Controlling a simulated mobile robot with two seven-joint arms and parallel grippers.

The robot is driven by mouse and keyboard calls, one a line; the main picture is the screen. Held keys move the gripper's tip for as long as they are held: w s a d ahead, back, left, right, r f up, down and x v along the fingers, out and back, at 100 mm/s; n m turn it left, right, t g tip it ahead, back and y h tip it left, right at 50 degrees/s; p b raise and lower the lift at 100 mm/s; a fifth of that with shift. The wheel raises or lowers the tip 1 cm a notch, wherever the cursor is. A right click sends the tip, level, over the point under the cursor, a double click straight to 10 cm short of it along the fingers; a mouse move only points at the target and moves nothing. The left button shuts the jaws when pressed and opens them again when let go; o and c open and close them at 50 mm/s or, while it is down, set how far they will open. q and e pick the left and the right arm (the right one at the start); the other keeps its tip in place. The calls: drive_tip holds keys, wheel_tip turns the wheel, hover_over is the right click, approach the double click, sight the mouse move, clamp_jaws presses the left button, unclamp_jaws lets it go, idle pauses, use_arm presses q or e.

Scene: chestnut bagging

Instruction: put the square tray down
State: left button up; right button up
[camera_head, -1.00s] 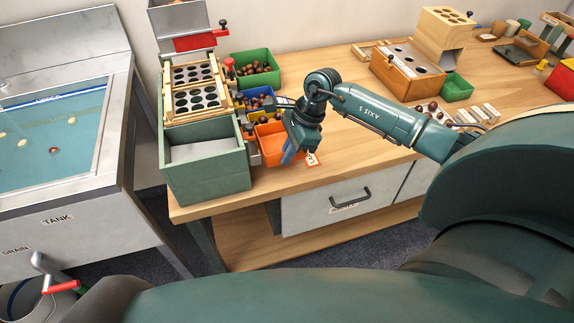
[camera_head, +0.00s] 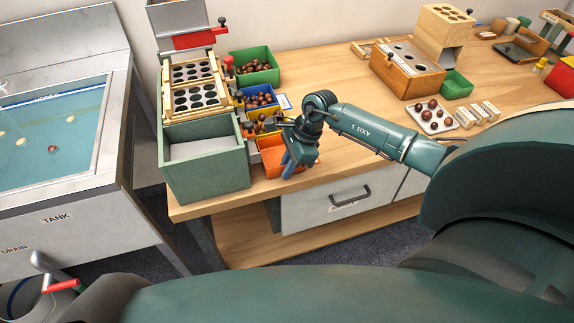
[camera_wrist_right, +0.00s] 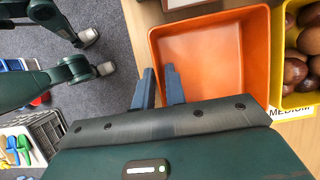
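A pale, roughly square tray (camera_head: 450,126) holding several chestnuts lies on the right part of the bench in the head view. My right gripper (camera_head: 287,172) is far to its left, at the orange bin (camera_head: 272,165). In the right wrist view my right gripper (camera_wrist_right: 160,72) has its two blue fingers apart, near the left rim of the empty orange bin (camera_wrist_right: 205,60). No tray shows between them. Whether a finger touches the rim I cannot tell. My left gripper cannot be made out in the head view.
Yellow (camera_head: 251,111), blue (camera_head: 249,91) and green (camera_head: 241,57) bins stand behind the orange one. A green box (camera_head: 205,172) with a perforated grader is left of them. Small pale blocks (camera_head: 467,119) lie beside the tray. The bench middle is clear.

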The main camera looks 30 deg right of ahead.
drive_tip(key=shift+o, duration=1.1)
